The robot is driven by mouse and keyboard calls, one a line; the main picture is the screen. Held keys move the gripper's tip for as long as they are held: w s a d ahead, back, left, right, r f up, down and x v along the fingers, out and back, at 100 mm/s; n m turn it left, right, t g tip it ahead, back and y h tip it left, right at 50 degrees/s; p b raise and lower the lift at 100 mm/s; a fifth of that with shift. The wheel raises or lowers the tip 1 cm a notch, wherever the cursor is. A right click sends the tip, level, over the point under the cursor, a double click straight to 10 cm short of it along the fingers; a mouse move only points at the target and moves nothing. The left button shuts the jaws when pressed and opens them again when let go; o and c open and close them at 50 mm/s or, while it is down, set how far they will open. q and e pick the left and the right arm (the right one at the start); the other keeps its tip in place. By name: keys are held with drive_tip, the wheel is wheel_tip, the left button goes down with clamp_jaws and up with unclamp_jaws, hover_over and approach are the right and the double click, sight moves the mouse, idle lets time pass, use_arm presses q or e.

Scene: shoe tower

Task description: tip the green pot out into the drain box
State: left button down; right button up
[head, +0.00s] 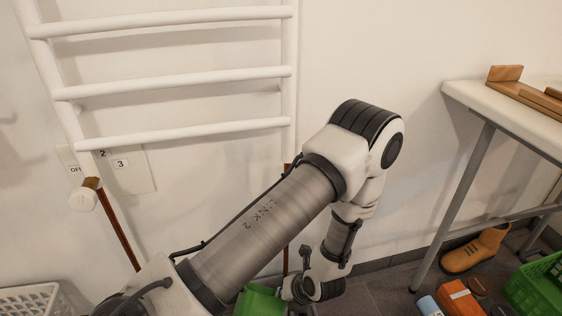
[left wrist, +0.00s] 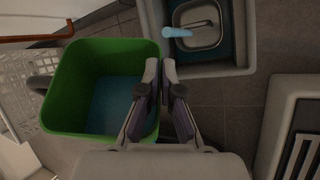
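The green pot (left wrist: 62,85) stands open upward in the left wrist view, with a blue surface inside; I cannot tell whether that is liquid. Its edge also shows at the bottom of the head view (head: 258,302). My left gripper (left wrist: 160,68) is closed on the pot's right wall, one finger inside and one outside. In the head view the left gripper (head: 300,290) is at the pot's right side. A pale box with a dark slatted grate (left wrist: 271,122) at the right of the wrist view may be the drain box. My right gripper is not in view.
A grey tub (left wrist: 238,70) with a metal basin (left wrist: 200,25) lies beyond the fingers. A white basket (head: 30,300) is at the lower left. A table (head: 460,92), a tan boot (head: 475,252) and a green crate (head: 540,285) are at the right.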

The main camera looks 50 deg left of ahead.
use_arm(q)
drive_tip(key=shift+p, duration=0.45)
drive_tip(key=shift+f+g, duration=0.3)
drive_tip(key=shift+g, duration=0.1)
drive_tip(key=shift+w+a+f+h+p, duration=0.1)
drive_tip(key=shift+w+f+h+p, duration=0.05)
drive_tip(key=shift+f+h+p, duration=0.35)
drive_tip(key=shift+f+g, duration=0.25)
drive_tip(key=shift+g, duration=0.05)
drive_tip(key=shift+w+f+m+p, duration=0.1)
drive_tip(key=shift+f+m+p, duration=0.15)
drive_tip(key=shift+m+p, duration=0.05)
drive_tip(key=shift+a, duration=0.1)
drive_tip(key=shift+w+a+f+g+h+p, duration=0.1)
drive_tip(key=shift+w+f+g+h+p, duration=0.2)
drive_tip(key=shift+f+g+p, duration=0.6)
drive_tip(key=shift+r+p, duration=0.2)
drive_tip(key=shift+p, duration=0.2)
